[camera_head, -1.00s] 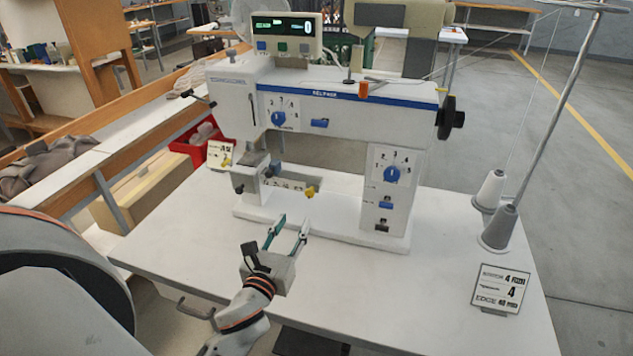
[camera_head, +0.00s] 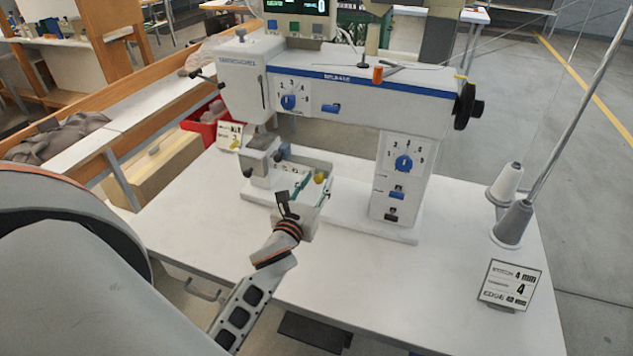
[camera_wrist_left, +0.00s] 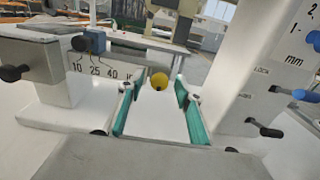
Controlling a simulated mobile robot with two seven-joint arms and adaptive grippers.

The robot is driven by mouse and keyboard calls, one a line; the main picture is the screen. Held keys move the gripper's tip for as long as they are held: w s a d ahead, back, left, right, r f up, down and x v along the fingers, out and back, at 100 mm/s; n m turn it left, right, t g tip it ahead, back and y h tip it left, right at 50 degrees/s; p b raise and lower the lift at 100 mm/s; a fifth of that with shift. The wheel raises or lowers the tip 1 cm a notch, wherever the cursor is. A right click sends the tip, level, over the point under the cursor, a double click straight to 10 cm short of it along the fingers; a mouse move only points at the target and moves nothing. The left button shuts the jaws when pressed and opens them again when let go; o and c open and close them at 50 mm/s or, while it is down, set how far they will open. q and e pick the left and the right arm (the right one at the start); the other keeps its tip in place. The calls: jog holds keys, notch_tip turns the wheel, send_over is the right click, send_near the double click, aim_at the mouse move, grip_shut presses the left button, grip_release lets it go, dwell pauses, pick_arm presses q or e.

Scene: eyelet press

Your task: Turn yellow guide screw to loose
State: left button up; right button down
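The yellow guide screw (camera_head: 319,177) sits low on the front of the white sewing machine (camera_head: 345,87), above its bed. In the left wrist view the yellow screw (camera_wrist_left: 159,81) shows just beyond and between the tips of my left gripper (camera_wrist_left: 154,92). That gripper (camera_head: 312,184) is open, its two green-padded fingers apart, with a gap of free space between them. It points at the screw, and whether a finger touches the screw cannot be told. A scale plate (camera_wrist_left: 105,70) with 10, 25, 40 stands left of the screw. My right gripper is not in view.
The machine's pillar (camera_head: 402,178) rises at the right. Thread cones (camera_head: 513,222) and a label card (camera_head: 509,286) stand on the right side of the white table (camera_head: 370,280). The table's front is clear.

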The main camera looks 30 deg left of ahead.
pick_arm(q)
jog(key=c, duration=1)
